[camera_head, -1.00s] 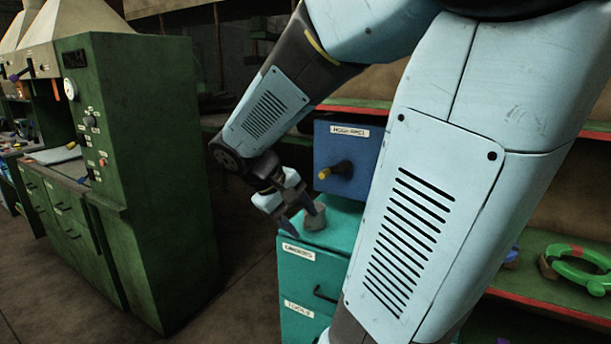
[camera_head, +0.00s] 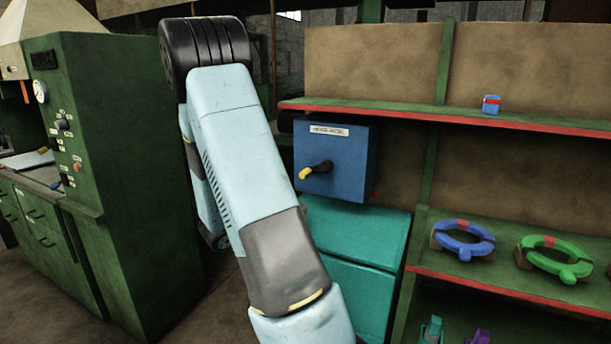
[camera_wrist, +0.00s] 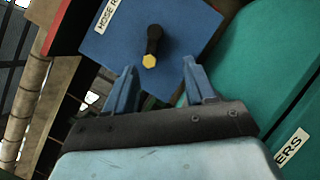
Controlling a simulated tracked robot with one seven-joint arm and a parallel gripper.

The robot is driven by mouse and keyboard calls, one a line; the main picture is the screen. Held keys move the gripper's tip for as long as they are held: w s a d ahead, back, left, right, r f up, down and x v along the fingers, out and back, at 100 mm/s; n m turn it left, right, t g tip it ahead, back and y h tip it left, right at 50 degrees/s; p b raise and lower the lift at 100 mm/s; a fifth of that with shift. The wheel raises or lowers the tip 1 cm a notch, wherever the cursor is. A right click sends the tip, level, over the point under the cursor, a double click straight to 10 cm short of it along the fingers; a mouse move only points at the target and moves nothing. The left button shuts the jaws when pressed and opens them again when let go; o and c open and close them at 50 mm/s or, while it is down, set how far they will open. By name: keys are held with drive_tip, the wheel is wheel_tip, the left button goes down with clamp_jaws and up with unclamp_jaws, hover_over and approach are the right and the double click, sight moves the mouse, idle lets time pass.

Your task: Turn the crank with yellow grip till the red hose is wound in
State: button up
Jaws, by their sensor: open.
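My gripper (camera_wrist: 160,78) is open and empty there, apart from the grip as far as I can tell. In the head view my arm hides my gripper.
The teal cabinet (camera_head: 360,235) is under the reel box and fills the right of the wrist view. Shelves (camera_head: 470,265) to the right hold a blue ring (camera_head: 463,246) and a green ring (camera_head: 553,262). A green machine (camera_head: 120,150) stands at the left.

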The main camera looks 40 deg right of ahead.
sight(303, 173)
drive_tip(key=w+d+t, duration=0.1)
drive_tip(key=d, duration=0.3)
drive_tip(key=w+d+r+n+t, duration=0.1)
drive_tip(key=w+d, duration=0.1)
drive_tip(key=d, duration=0.2)
drive_tip(key=w+d+n+t+h, duration=0.1)
drive_tip(key=w+d, duration=0.1)
drive_tip(key=d, duration=0.3)
drive_tip(key=shift+d+r, duration=0.1)
drive_tip(key=shift+r, duration=0.25)
clamp_jaws()
drive_tip(key=shift+d+r, duration=0.1)
drive_tip(key=shift+w+a+r, duration=0.1)
drive_tip(key=shift+a, duration=0.15)
